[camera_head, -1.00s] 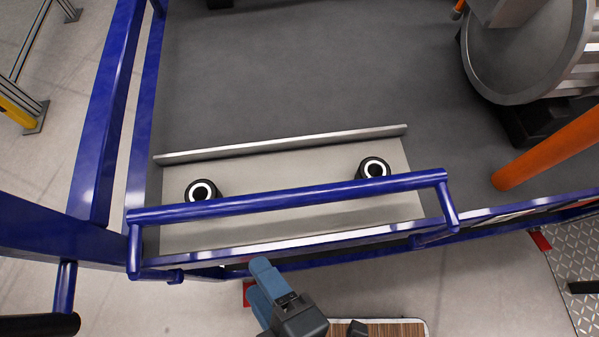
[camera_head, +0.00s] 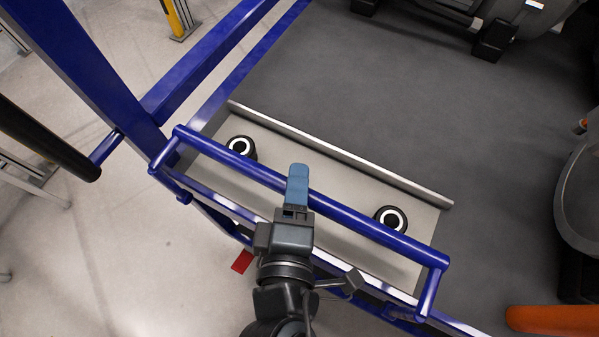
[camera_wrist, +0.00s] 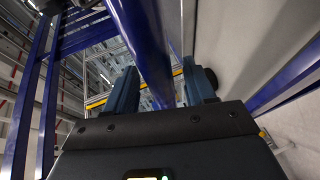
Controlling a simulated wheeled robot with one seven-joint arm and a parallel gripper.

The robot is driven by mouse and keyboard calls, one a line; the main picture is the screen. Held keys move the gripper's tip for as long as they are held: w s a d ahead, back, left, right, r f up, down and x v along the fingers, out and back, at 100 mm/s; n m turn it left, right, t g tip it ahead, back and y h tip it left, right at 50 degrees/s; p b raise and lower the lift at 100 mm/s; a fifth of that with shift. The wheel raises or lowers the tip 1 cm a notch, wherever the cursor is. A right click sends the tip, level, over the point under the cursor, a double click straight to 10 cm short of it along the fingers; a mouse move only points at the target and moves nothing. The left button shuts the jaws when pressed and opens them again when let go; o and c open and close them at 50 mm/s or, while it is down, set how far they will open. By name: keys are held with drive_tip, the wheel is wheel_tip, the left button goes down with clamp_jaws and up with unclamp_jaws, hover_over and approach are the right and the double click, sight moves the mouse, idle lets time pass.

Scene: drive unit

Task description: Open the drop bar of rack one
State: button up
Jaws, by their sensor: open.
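The drop bar (camera_head: 370,224) is a blue tube with bent ends, running across the front edge of the rack in the head view. It stands above the grey ledge (camera_head: 335,205). My gripper (camera_head: 298,172) is over the bar, a little left of its middle, with its blue fingers crossing it. In the wrist view the bar (camera_wrist: 143,38) passes between the two spread fingers of my gripper (camera_wrist: 160,85). The jaws are open and not closed on the bar. Whether a finger touches it cannot be told. My gripper hides part of the bar in the head view.
Two black rollers with white rings, one left (camera_head: 241,149) and one right (camera_head: 391,219), sit on the ledge behind the bar. A blue post (camera_head: 85,70) and a black padded handle (camera_head: 45,138) stand at the left. An orange bar (camera_head: 553,320) lies at lower right.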

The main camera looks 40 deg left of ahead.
drive_tip(key=shift+x, duration=1.3)
drive_tip(key=shift+c, duration=0.4)
clamp_jaws()
